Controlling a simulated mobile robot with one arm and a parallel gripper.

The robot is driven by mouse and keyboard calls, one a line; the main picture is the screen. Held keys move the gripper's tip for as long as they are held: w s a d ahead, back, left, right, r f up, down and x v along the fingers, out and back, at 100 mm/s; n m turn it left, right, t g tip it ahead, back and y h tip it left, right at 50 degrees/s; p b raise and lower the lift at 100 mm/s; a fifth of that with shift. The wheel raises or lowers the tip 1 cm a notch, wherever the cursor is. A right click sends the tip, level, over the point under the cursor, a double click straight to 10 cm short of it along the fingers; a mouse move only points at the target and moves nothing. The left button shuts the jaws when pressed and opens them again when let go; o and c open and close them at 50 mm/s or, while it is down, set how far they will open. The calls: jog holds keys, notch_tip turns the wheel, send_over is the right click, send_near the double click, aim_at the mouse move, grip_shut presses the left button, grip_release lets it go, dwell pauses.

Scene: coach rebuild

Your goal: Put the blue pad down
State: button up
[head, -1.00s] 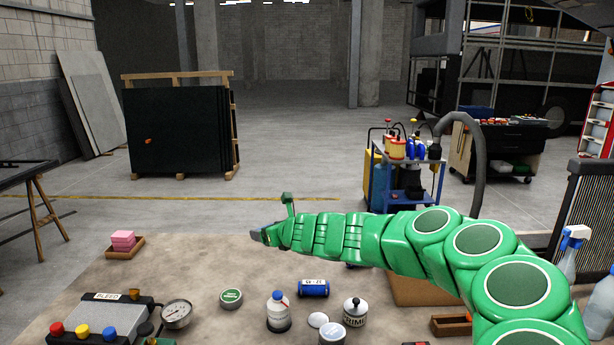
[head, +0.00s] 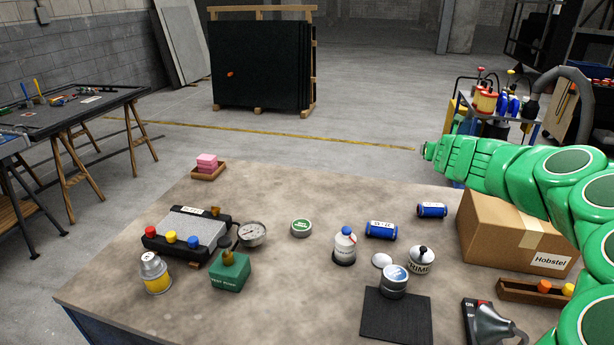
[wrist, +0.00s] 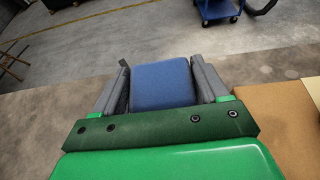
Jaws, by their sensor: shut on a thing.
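The blue pad (wrist: 162,84) shows in the wrist view, held between the two grey fingers of my gripper (wrist: 160,76). The fingers are shut on its left and right sides. Beyond the pad is the grey floor. In the head view my green arm reaches in from the right, and my gripper (head: 428,151) is small at its far end, above the far right of the table (head: 290,280). I cannot make out the pad in the head view.
A cardboard box (head: 505,235) stands on the table's right under my arm.

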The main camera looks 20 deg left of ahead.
jog(key=s+a+f+n+g+y, duration=0.1)
jog(key=s+a+n+g+y, duration=0.15)
jog(key=a+n+y, duration=0.7)
jog(key=s+a+f+n+g+y, duration=0.15)
jog(key=a+g, duration=0.25)
jog(key=a, duration=1.3)
jog(key=s+a+f+n+g+y, duration=0.1)
jog(key=s+a+f+n+g, duration=0.2)
jog(key=s+a+n+g, duration=0.45)
jog(key=s+a+f+n+g+y, duration=0.1)
jog(key=s+a+f+n+g, duration=0.35)
jog(key=s+a, duration=0.55)
jog(key=shift+m+g, duration=0.25)
jog(key=shift+m, duration=0.05)
jog(key=shift+w+a+f, duration=0.95)
jog(key=shift+w+f, duration=0.25)
jog(key=shift+w, duration=0.2)
jog(key=shift+w+a+f, duration=1)
jog(key=shift+w+f, duration=0.2)
jog(key=shift+w, duration=0.25)
jog(key=shift+w+a+f, duration=0.95)
jog(key=shift+w+f, duration=0.25)
jog(key=shift+w, duration=0.2)
jog(key=shift+w+a+f, duration=0.4)
jog(key=shift+w+f, duration=0.25)
jog(key=shift+f, duration=0.15)
